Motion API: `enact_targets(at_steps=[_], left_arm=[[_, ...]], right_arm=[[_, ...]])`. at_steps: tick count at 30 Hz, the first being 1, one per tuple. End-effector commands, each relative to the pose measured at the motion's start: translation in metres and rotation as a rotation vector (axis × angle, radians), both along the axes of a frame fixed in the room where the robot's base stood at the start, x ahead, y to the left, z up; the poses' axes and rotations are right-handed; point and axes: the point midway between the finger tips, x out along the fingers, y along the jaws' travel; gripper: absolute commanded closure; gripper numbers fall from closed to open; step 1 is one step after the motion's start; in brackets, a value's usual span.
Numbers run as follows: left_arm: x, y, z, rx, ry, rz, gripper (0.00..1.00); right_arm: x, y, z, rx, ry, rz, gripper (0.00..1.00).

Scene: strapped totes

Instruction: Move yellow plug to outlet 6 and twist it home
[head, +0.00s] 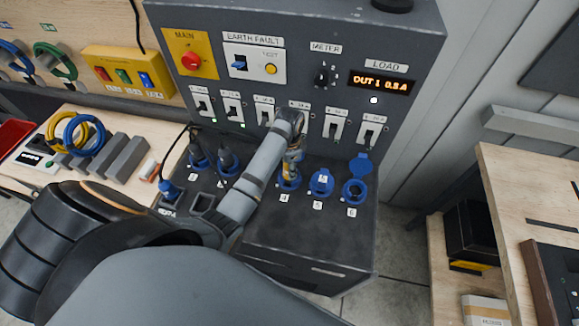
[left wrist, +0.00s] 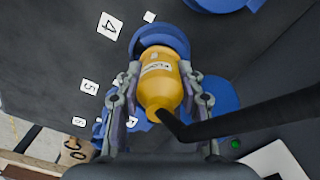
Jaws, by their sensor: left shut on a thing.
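The yellow plug (left wrist: 160,82) is between the fingers of my left gripper (left wrist: 158,100), which is shut on it. Its front end is at the blue outlet 4 (left wrist: 150,38), beside the label 4; I cannot tell how deep it sits. A black cable leaves its back end. In the head view my left gripper (head: 291,165) is over outlet 4 (head: 289,184) and hides most of the plug. Outlet 6 (head: 355,193) is at the right end of the row, empty, with its blue lid (head: 360,165) raised. My right gripper is not in view.
Outlet 5 (head: 321,183), between outlets 4 and 6, has its lid down. Dark plugs (head: 228,161) stand in outlets to the left. The panel with switches (head: 333,125) and a lit load display (head: 382,83) rises behind the row.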

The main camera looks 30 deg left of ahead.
Motion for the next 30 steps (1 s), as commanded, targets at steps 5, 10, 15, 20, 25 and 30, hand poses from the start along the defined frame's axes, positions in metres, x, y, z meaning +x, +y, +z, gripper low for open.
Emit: enact_targets(at_steps=[5, 10, 15, 20, 25, 30], left_arm=[[0.0, 0.0, 0.003, -0.001, -0.001, 0.045, 0.99], [0.0, 0.0, 0.003, -0.001, -0.001, 0.094, 0.99], [0.0, 0.0, 0.002, 0.0, -0.001, 0.137, 0.99], [0.001, 0.0, 0.001, 0.0, -0.002, 0.225, 0.99], [0.001, 0.0, 0.001, 0.0, -0.002, 0.227, 0.99], [0.0, 0.0, 0.001, 0.0, -0.001, 0.409, 0.99]], right_arm=[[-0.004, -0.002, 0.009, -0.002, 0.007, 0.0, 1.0], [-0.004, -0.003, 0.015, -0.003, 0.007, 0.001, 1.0], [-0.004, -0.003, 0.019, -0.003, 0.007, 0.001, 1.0], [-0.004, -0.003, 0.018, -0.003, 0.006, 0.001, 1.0], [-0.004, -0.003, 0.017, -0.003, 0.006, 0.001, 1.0], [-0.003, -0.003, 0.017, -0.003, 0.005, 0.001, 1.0]])
